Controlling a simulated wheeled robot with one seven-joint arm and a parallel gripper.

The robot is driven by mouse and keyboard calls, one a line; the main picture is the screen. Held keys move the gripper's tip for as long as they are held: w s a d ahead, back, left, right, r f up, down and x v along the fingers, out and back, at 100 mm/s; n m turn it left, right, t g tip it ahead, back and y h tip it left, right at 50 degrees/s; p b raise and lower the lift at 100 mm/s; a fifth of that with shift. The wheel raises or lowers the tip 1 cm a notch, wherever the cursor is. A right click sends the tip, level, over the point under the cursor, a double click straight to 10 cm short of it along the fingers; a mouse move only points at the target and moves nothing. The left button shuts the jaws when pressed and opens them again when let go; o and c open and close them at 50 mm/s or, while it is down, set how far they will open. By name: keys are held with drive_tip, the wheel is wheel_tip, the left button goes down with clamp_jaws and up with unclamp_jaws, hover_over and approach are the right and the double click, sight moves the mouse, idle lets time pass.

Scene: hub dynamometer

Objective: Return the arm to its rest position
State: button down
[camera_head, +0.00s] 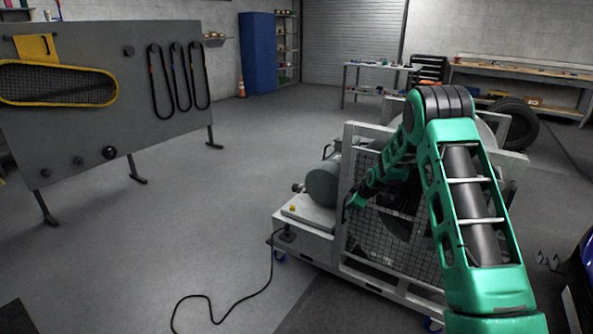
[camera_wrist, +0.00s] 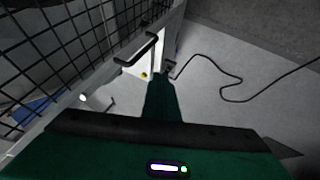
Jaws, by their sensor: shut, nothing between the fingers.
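My green arm reaches from the lower right of the head view over the hub dynamometer, bent at a dark ringed joint. My gripper (camera_head: 354,201) hangs in front of the machine's mesh side, near the grey motor (camera_head: 323,183). Its fingers are together and empty; they also show in the wrist view (camera_wrist: 162,77), pointing toward the machine's pale base. The dynamometer (camera_head: 316,240) is a light-grey frame with a mesh guard (camera_head: 385,240). The mesh fills the upper left of the wrist view (camera_wrist: 60,50). My arm hides part of the machine.
A black cable (camera_head: 240,297) runs from the machine across the floor. A grey board (camera_head: 130,90) with a yellow guard and black belts stands at left. A tyre (camera_head: 513,122) and workbenches are behind. Part of a blue vehicle (camera_head: 582,285) is at right. Floor between board and machine is clear.

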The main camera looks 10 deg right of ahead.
drive_tip(key=s+d+r+m+g+h, duration=0.1)
drive_tip(key=s+d+r+m, duration=0.15)
drive_tip(key=s+r, duration=0.5)
drive_tip(key=s+d+r+m+g, duration=0.1)
drive_tip(key=s+r+m+g, duration=0.3)
drive_tip(key=s, duration=0.7)
drive_tip(key=s+d+r+m+t+h, duration=0.1)
drive_tip(key=s+d+r+m, duration=0.1)
drive_tip(key=s+r, duration=0.6)
drive_tip(key=s+a+r+m+g, duration=0.1)
drive_tip(key=s+m, duration=0.3)
drive_tip(key=s, duration=1.4)
drive_tip(key=s+a+r+m+g+y, duration=0.1)
drive_tip(key=s+a+m+g, duration=0.1)
drive_tip(key=s, duration=1.6)
drive_tip(key=shift+a+m+g, duration=0.3)
drive_tip(key=shift+a+m, duration=0.6)
drive_tip(key=shift+m, duration=0.15)
drive_tip(key=shift+w+r, duration=0.1)
